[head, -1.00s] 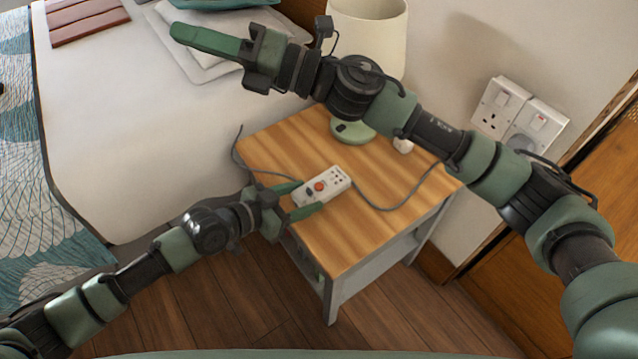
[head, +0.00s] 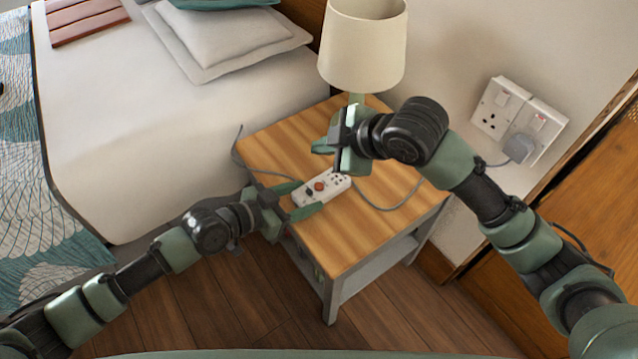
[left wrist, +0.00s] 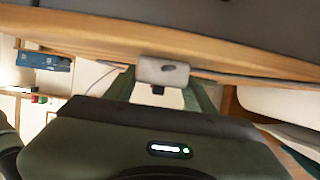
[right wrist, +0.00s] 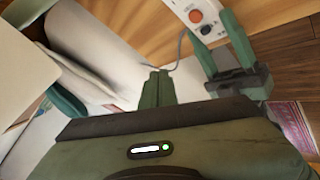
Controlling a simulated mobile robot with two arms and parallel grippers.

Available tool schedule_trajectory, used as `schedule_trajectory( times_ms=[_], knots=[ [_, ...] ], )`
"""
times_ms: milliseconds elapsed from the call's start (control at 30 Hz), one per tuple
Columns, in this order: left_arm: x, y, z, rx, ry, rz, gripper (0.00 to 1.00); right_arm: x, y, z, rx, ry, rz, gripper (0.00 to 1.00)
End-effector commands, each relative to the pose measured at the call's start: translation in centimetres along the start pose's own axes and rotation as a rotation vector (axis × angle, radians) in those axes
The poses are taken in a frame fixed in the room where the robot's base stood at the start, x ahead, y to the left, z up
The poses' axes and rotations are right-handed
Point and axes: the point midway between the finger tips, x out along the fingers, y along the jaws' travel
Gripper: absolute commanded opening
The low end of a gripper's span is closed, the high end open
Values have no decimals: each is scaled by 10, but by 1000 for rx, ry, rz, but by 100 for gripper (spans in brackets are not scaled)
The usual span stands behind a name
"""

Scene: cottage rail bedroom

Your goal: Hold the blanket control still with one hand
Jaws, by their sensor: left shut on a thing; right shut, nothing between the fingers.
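The blanket control (head: 322,187) is a white box with an orange-red round button and a dark switch, lying on the wooden nightstand (head: 345,245). My left gripper (head: 303,199) is shut on its near-left end, one finger on each side. The control also shows between the fingers in the left wrist view (left wrist: 162,71) and at the top of the right wrist view (right wrist: 193,15). My right gripper (head: 326,148) is shut and empty, above the nightstand just beyond the control. Its closed fingers (right wrist: 156,88) show in the right wrist view, left of the control and apart from it.
A grey cord (head: 395,207) runs from the control across the nightstand. A cream-shaded lamp (head: 362,45) stands at the back. Wall sockets (head: 520,115) with a grey plug are at right. The bed (head: 150,130) lies to the left.

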Motion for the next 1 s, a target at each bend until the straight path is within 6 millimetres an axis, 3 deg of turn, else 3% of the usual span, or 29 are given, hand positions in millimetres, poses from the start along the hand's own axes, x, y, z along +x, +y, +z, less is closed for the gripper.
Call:
schedule_trajectory(
  times_ms=[467, 1000],
  knots=[
    [0, 0, -1, 0, 1, 0, 7, 2, -6, 3, 4, -5, -15, 0],
    [0, 0, -1, 0, 1, 0, 7, 48, -40, 37, 4, -5, -14, 0]
  ],
)
